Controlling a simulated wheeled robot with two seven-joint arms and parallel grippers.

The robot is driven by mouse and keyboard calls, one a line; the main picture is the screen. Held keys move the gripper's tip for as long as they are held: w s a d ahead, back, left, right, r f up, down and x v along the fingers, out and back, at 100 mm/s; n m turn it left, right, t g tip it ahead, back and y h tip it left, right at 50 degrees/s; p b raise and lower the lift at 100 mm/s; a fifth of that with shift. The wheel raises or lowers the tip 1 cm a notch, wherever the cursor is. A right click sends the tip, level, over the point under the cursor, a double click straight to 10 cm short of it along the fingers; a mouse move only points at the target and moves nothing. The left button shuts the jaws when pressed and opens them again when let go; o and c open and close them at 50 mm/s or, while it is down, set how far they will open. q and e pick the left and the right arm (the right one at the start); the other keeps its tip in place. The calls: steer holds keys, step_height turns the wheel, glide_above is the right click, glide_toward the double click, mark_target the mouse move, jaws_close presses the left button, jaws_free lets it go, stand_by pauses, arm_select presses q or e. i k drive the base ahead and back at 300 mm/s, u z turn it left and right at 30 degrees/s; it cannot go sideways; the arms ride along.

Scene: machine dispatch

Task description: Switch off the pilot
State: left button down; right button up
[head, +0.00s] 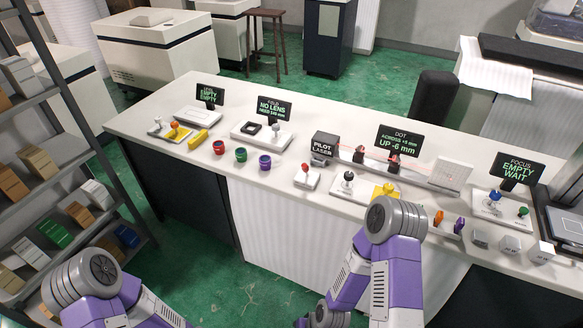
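The dark pilot laser box (324,146) stands at the middle of the white bench, with "PILOT LASER" on it. A thin red beam runs right from it past small dark mounts (359,154) toward a pale upright plate (454,175). In front of the laser is a small white box (306,178) with a red-topped switch; its exact position is too small to tell. The sign behind (398,143) reads "DOT", "UP -6 mm". My arms' elbows show at lower left and lower centre, short of the switch box. Neither gripper's fingers are visible.
Red (219,147), green (240,154) and purple (265,161) cups stand left of the switch box. A shelf rack (40,200) stands at left. Bare bench lies around the cups.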

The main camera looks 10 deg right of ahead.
mark_target(305, 168)
steer(key=i, duration=0.5)
steer(key=z, duration=0.65)
